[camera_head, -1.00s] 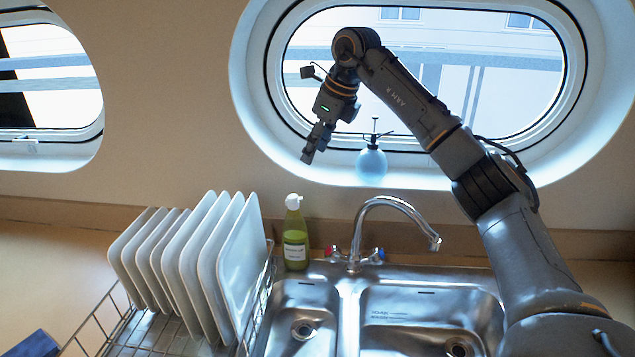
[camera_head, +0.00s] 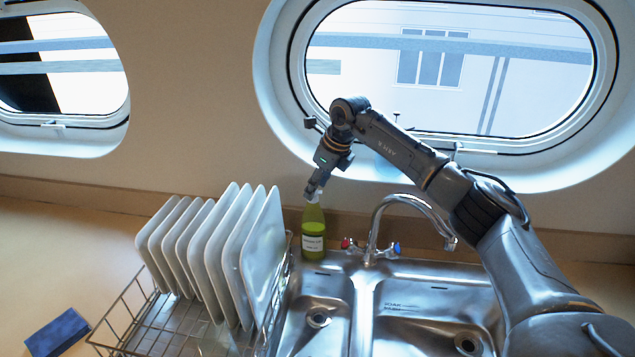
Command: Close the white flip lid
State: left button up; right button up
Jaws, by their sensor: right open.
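The green soap bottle (camera_head: 313,238) stands upright behind the sink, to the right of the dish rack. Its white flip lid (camera_head: 314,198) is at the top and is mostly hidden by my right gripper. I cannot tell how far the lid stands open. My right gripper (camera_head: 312,190) points down at the bottle's top, with its jaws open. I cannot tell whether it touches the lid. My left gripper is not in view.
White plates (camera_head: 240,240) stand in a wire rack (camera_head: 140,325) left of the bottle. The chrome faucet (camera_head: 400,200) and steel sink (camera_head: 415,310) are to the right. A blue sponge (camera_head: 57,332) lies at lower left. The window wall is close behind.

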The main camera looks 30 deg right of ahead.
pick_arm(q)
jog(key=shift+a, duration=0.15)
pick_arm(e)
jog(key=shift+c, duration=1.1)
grip_shut()
jog(key=b, duration=0.1)
jog(key=f+b, duration=0.1)
jog(key=b, duration=0.1)
jog(key=shift+s+d+t+y, duration=0.1)
jog(key=shift+d+t+y, duration=0.1)
jog(key=shift+t+y, duration=0.2)
jog(key=shift+s+d+y+b, duration=0.15)
jog(key=shift+y+b, duration=0.15)
jog(key=shift+b, duration=0.25)
jog(key=shift+r+t, duration=0.25)
jog(key=shift+t, duration=0.05)
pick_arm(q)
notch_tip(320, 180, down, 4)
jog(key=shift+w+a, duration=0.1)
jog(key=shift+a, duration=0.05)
